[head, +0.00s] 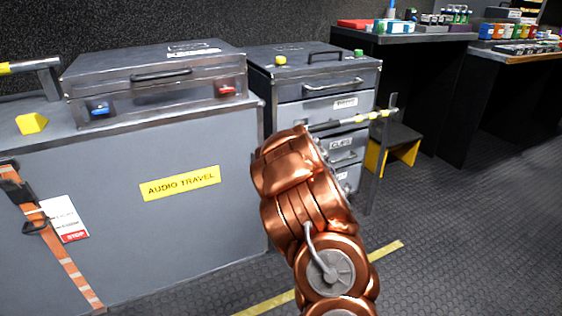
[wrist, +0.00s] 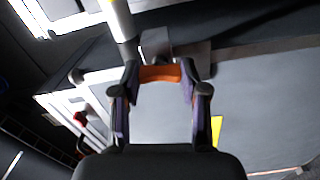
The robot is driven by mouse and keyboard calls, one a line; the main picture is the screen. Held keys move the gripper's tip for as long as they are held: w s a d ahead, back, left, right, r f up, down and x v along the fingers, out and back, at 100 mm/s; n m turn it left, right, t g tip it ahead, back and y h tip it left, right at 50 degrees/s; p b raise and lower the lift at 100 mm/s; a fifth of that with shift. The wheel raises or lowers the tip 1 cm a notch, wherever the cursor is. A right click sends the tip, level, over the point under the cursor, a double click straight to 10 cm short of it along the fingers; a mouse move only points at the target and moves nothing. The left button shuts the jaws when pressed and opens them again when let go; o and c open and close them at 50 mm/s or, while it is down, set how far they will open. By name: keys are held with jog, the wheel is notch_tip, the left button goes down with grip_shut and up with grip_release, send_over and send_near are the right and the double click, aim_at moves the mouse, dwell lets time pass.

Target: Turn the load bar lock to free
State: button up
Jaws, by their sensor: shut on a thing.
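My gripper (wrist: 160,76) shows in the wrist view with its two fingers closed in on an orange piece (wrist: 160,73), which looks like the handle of the load bar lock. The piece lies across between the fingertips. A grey block (wrist: 156,43) sits just beyond it. The load bar (wrist: 121,20), pale with a yellow band, runs up from there to the top edge. In the head view the load bar (head: 352,120) shows to the right of my copper arm, ending at an upright post. My arm hides the gripper and the lock there. The lock's set position cannot be read.
A big grey case labelled AUDIO TRAVEL (head: 180,184) stands at the left, with a lidded box (head: 155,80) on top. A grey drawer unit (head: 320,75) stands behind my arm. A yellow-edged step (head: 402,148) is right of the post. The ribbed floor at right is clear.

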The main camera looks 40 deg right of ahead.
jog(key=shift+n, duration=0.4)
jog(key=o, duration=1.1)
jog(key=shift+o, duration=0.2)
jog(key=shift+s, duration=0.1)
jog(key=v, duration=0.7)
jog(key=shift+s+a, duration=0.1)
jog(key=shift+s, duration=0.05)
